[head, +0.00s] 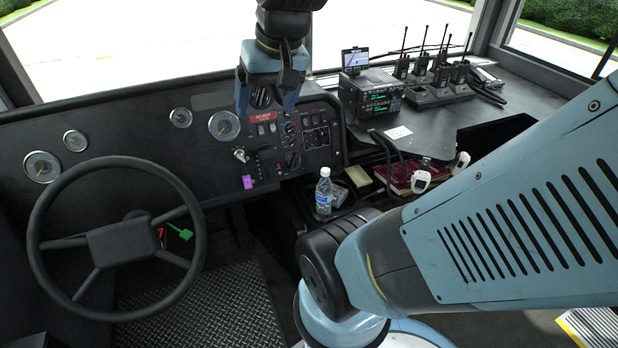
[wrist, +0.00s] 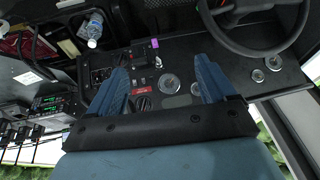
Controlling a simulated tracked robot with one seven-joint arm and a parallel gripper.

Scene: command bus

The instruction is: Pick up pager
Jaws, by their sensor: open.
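I cannot clearly pick out the pager in either view. A small dark object (head: 340,195) lies beside the water bottle in the head view, low between dash and counter; it is too small and partly hidden to tell what it is. My gripper (head: 265,106) hangs fingers down in front of the dash panel, above and left of the bottle. In the wrist view my gripper (wrist: 160,68) shows two blue fingers spread apart with nothing between them; the dash lies beyond.
A clear water bottle (head: 323,193) stands upright near a yellow pad (head: 358,176) and a red book (head: 393,178). A radio unit (head: 372,97) and several handheld radios in chargers (head: 440,93) stand on the counter. The steering wheel (head: 180,190) is at left. My arm covers the lower right.

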